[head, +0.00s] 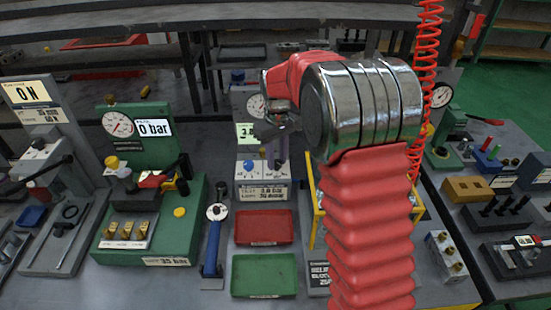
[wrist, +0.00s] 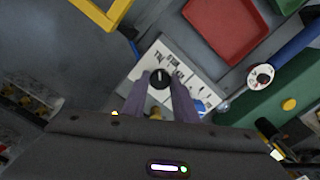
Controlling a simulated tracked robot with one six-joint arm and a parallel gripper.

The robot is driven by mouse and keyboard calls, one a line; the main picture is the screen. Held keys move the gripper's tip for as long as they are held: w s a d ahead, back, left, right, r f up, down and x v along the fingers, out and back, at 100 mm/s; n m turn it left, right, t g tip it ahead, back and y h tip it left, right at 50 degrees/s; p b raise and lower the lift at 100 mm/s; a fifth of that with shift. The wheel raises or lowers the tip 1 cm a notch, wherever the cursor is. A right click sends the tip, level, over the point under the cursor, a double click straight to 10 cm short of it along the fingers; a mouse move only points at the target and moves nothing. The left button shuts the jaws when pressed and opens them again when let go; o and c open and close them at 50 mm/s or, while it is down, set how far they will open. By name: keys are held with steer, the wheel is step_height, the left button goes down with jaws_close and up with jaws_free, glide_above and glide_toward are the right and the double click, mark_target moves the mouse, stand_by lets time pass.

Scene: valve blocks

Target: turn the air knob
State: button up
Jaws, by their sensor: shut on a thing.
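The air knob (wrist: 160,78) is a round black knob with a pale pointer line, on a white panel with printed labels in the wrist view. My gripper (wrist: 160,88) has its purple fingers on either side of the knob and is shut on it. In the head view my gripper (head: 277,156) reaches down to the grey air block (head: 263,190), where the fingers and arm hide the knob. The block has a round gauge (head: 256,105), partly covered by my gripper, and a green display (head: 245,131) that is only partly visible. A blue knob (head: 248,166) is beside the fingers.
Red (head: 264,228) and green (head: 264,275) trays lie in front of the block. A blue-handled tool (head: 213,245) stands left of them. A green valve block (head: 150,215) is further left. A yellow frame (head: 318,215) is close on the right, partly behind my arm.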

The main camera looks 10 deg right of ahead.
mark_target(277, 161)
steer(key=o, duration=0.7)
steer(key=shift+w+r, duration=0.1)
steer(key=shift+w, duration=0.05)
steer(key=shift+c, duration=0.2)
steer(key=o, duration=0.4)
step_height(277, 161, up, 14)
steer(key=shift+f, duration=0.2)
